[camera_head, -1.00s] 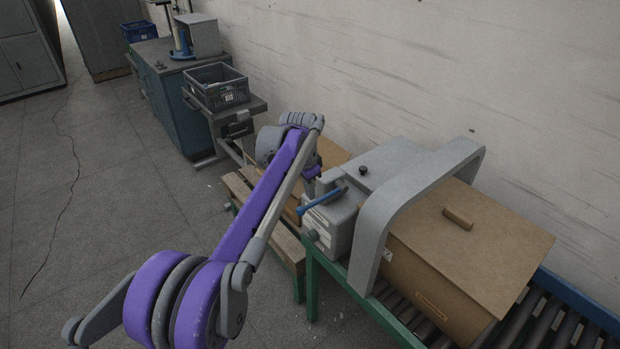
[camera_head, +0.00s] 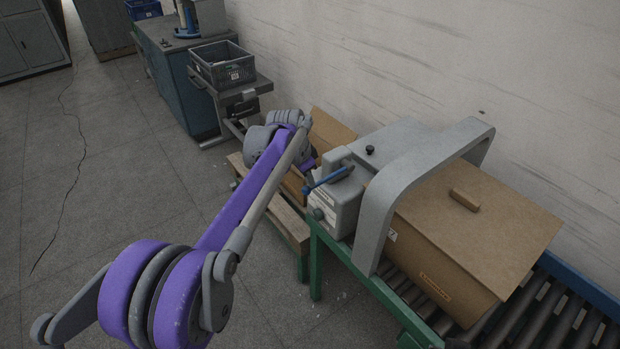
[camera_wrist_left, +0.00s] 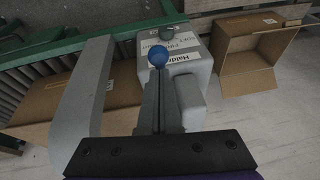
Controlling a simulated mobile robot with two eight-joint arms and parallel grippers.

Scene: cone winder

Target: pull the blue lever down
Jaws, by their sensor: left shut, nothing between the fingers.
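The blue lever (camera_head: 328,178) sticks out from the front side of a grey machine head (camera_head: 342,205) on the green-framed conveyor, sloping slightly down to its free end at the left. In the left wrist view its round blue knob (camera_wrist_left: 158,56) shows just beyond my fingertips. My left gripper (camera_head: 308,166) is close to the lever, partly hidden behind my own forearm in the head view. In the left wrist view the gripper (camera_wrist_left: 159,78) has its fingers together and holds nothing. I cannot tell whether the fingers touch the knob. My right gripper is in neither view.
A grey arch (camera_head: 395,195) and a closed cardboard box (camera_head: 450,235) stand on the rollers right of the machine head. An open cardboard box (camera_wrist_left: 255,55) sits on a wooden pallet beside it. A dark crate (camera_head: 222,65) stands farther back. Floor at left is clear.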

